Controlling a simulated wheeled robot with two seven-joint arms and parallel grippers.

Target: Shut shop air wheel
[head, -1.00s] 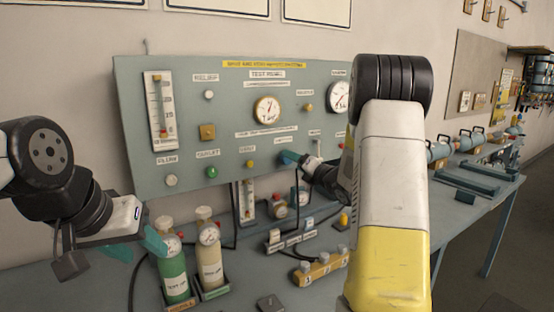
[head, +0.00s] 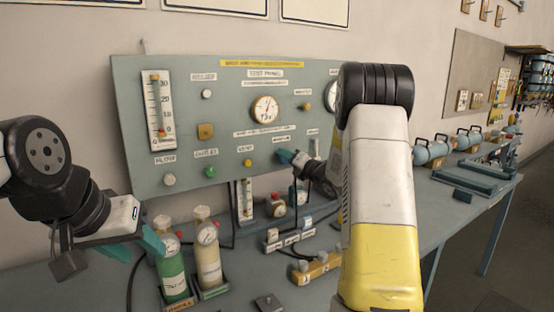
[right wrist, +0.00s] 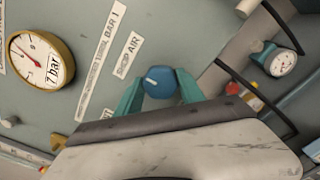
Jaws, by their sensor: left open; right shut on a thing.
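The shop air wheel (right wrist: 159,82) is a small blue knob on the grey test panel (head: 225,115), beside a label reading "AIR" in the right wrist view. My right gripper (right wrist: 160,88) is shut on it, one teal finger on each side. In the head view my right gripper (head: 291,158) is at the panel's lower edge and the wheel is hidden behind it. My left gripper (head: 136,246) is open and empty at the lower left, left of the green cylinder (head: 173,278).
A cream cylinder (head: 208,258) and a yellow block with knobs (head: 316,268) stand on the bench below. My right arm covers the panel's right side.

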